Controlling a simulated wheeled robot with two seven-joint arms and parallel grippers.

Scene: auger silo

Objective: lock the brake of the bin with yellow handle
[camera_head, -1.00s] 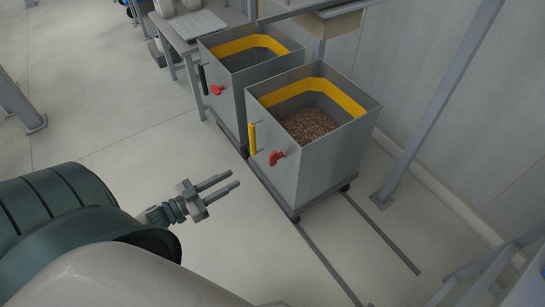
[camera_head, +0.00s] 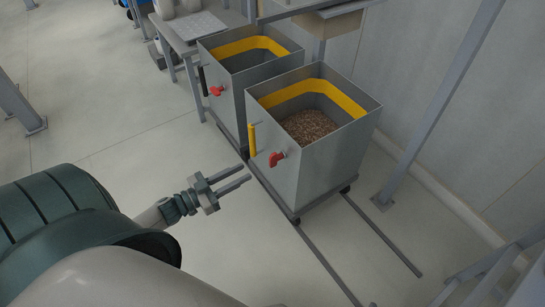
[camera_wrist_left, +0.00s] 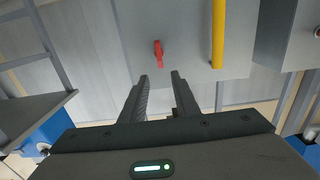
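The bin with the yellow handle (camera_head: 252,139) is the nearer grey bin (camera_head: 330,165), filled with brown granules. Its red brake lever (camera_head: 277,158) is on the side wall facing me, beside the handle. My left gripper (camera_head: 245,177) is open and empty, in front of and a little below the lever, apart from the bin. In the left wrist view the red lever (camera_wrist_left: 158,54) is just beyond the open fingers (camera_wrist_left: 162,82), and the yellow handle (camera_wrist_left: 218,35) is to its right. My right gripper is not in view.
A second grey bin (camera_head: 224,98) with a black handle and its own red lever (camera_head: 216,90) stands behind. Floor rails (camera_head: 330,265) run forward from under the near bin. A table (camera_head: 196,27) is at the back; a grey post (camera_head: 440,110) stands right. Floor in front is clear.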

